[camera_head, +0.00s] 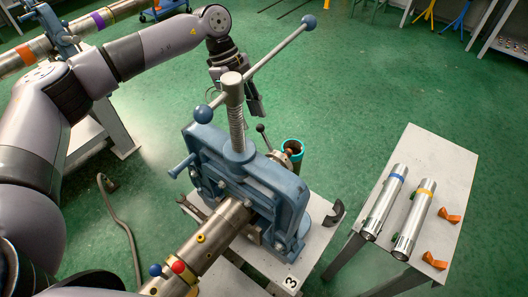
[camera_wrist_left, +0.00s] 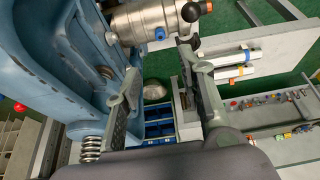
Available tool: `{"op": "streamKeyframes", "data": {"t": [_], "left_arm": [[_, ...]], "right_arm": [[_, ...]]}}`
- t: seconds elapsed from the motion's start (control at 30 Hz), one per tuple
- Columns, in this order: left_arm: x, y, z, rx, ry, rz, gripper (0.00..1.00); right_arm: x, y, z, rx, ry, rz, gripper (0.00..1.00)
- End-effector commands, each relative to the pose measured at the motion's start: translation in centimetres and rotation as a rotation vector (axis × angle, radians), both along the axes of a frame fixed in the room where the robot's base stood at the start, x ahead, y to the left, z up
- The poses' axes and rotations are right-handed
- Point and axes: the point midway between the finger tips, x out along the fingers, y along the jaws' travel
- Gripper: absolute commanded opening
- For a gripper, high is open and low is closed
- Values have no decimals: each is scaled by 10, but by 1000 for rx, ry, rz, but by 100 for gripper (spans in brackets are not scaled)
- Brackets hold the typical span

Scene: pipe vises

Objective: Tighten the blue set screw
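A small blue part that looks like the blue set screw (camera_wrist_left: 160,33) sticks out of a metal pipe fitting (camera_wrist_left: 140,20) at the top of the left wrist view. I cannot pick it out surely in the head view. My left gripper (camera_head: 255,106) hangs behind the tall screw of the blue pipe vise (camera_head: 262,178). In the left wrist view its fingers (camera_wrist_left: 162,72) are spread with nothing between them, and the blue part shows beyond the tips, apart from them. My right gripper does not show.
The clamped pipe (camera_head: 222,230) has a yellow screw (camera_head: 201,239), with red (camera_head: 178,267) and blue (camera_head: 155,269) balls near its lower end. The vise's long handle (camera_head: 275,48) slants overhead. A side table (camera_head: 437,172) at right holds two silver cylinders. Green floor lies between.

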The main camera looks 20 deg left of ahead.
Motion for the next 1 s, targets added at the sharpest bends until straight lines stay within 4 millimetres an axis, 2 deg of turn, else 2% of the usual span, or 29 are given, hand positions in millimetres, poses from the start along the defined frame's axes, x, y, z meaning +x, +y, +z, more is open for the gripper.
{"op": "streamKeyframes", "data": {"t": [0.1, 0.27, 0.37, 0.6, 0.8, 1.0], "left_arm": [[-5, -9, -21, 1, 6, -1, 36], [-10, -22, -54, 1, 5, -1, 36], [-13, -30, -75, 1, 5, -1, 36], [-18, -45, -115, -1, 1, 0, 36], [-20, -51, -131, 0, 0, 1, 36], [-20, -51, -134, 0, -1, 0, 36]], "right_arm": [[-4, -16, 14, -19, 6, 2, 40], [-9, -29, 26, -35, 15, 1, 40], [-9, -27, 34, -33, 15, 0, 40], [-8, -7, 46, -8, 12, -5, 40], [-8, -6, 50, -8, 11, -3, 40], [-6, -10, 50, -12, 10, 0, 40]]}}
